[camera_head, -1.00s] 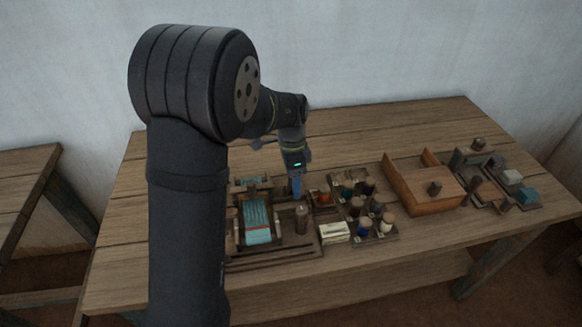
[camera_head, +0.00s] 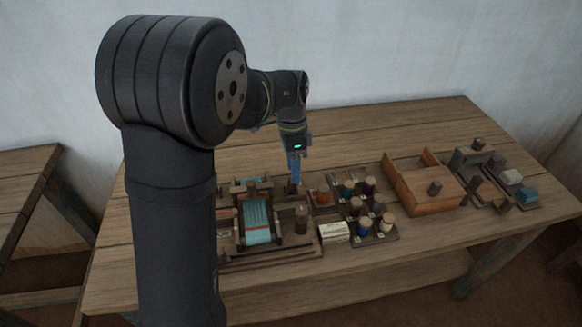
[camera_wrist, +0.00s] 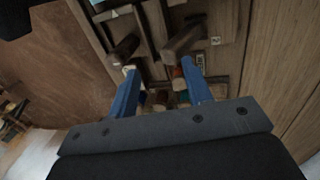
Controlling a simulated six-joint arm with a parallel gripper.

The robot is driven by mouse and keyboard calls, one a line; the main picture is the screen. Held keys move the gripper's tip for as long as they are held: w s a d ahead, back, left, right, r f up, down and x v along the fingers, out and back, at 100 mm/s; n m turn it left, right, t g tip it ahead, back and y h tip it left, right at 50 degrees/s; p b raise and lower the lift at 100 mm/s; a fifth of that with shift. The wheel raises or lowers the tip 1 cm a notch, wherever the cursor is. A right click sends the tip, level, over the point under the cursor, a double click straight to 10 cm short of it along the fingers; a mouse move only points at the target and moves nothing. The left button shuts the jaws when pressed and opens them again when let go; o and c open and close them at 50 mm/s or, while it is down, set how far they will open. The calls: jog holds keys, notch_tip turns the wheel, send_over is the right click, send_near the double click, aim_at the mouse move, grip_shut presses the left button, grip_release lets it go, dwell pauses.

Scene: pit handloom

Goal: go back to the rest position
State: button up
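My gripper (camera_head: 294,175) hangs fingers-down over the back right of the small loom (camera_head: 258,222) on the wooden table. In the wrist view its two blue fingers (camera_wrist: 162,85) stand wide apart. No object shows held between them; parts of the loom area and small coloured items lie beyond. The fingertips look close to a dark upright piece (camera_head: 302,218) beside the loom, but the gap is hard to judge. The loom carries a light blue warp. My upper arm covers the left part of the table in the head view.
Right of the loom stand a tray of coloured spools (camera_head: 368,222), a pale box (camera_head: 334,232) and an open wooden box (camera_head: 424,190). Several small blocks on a rack (camera_head: 505,178) are at far right. The table's back strip (camera_head: 390,122) is clear.

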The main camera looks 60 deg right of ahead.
jog(key=shift+r, duration=0.15)
jog(key=shift+f, duration=1.85)
jog(key=o, duration=1.2)
jog(key=s+a+r+t+h, duration=0.2)
jog(key=s+a+r, duration=0.1)
jog(key=r, duration=0.5)
jog(key=s+a+r+t+h, duration=0.2)
jog(key=s+r+t+h, duration=0.1)
jog(key=r, duration=0.6)
jog(key=x, duration=1)
jog(key=shift+a, duration=0.35)
jog(key=v, duration=1)
jog(key=shift+w, duration=0.2)
